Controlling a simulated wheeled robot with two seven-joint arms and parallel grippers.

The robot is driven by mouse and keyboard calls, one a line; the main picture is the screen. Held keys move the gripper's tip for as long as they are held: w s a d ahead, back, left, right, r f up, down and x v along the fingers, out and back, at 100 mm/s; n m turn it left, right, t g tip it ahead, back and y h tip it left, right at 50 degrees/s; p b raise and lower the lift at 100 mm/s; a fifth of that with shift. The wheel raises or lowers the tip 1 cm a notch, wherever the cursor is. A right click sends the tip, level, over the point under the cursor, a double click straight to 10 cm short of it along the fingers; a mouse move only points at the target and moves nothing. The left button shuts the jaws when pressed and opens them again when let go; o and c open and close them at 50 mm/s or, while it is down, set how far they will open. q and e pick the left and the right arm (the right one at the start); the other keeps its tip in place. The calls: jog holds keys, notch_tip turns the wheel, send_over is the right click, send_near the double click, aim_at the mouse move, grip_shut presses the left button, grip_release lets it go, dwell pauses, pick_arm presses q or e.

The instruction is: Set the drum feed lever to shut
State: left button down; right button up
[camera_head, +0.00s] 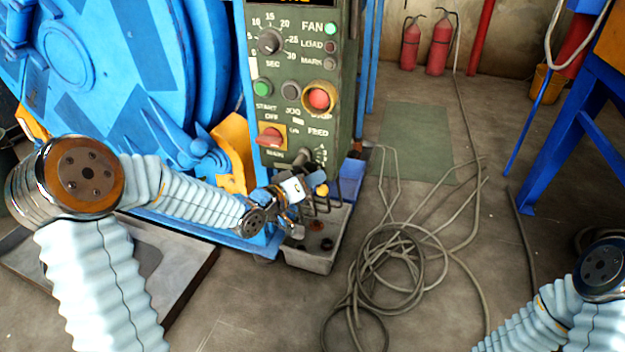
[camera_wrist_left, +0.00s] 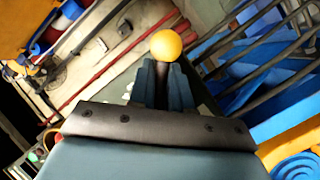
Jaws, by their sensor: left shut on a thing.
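The green control panel (camera_head: 298,100) stands beside the blue drum. The feed lever shows by its yellow ball knob (camera_head: 321,190), low in front of the panel's lower right. My left gripper (camera_head: 309,189) is shut on this lever just behind the ball. In the left wrist view the yellow ball (camera_wrist_left: 166,46) sticks out past the fingertips of my left gripper (camera_wrist_left: 163,82), with a dark shaft between the fingers. The lever's pivot is hidden. Part of my right arm shows at the lower right of the head view; its gripper is out of view.
The blue drum (camera_head: 95,60) fills the left. A grey bin (camera_head: 315,262) stands on the floor below my left gripper. Coiled hoses (camera_head: 390,255) lie on the floor to the right. A red emergency button (camera_head: 319,98) and a red switch (camera_head: 270,138) sit on the panel above the gripper.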

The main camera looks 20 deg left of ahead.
pick_arm(q)
jog(key=c, duration=1.1)
grip_release()
jog(key=shift+c, duration=0.2)
jog(key=p+v, duration=0.2)
jog(key=v, duration=1.2)
jog(key=shift+w+d, duration=0.1)
jog(key=d+f+g+y+p, duration=0.1)
jog(key=d+f+g+p, duration=0.15)
jog(key=f, duration=0.45)
jog(key=d+f+g+y+p, duration=0.1)
jog(key=d+f+g+p, duration=0.15)
jog(key=f, duration=0.35)
jog(key=s+d+f+m+g+p, duration=0.1)
jog(key=s+d+f+g, duration=0.3)
jog(key=s+f, duration=0.3)
jog(key=s+d+f+g+y+p, duration=0.1)
jog(key=s+d+f+g, duration=0.3)
jog(key=s+f, duration=0.3)
jog(key=shift+s+d+m+g, duration=0.4)
jog(key=shift+s+g, duration=0.1)
jog(key=shift+s, duration=0.65)
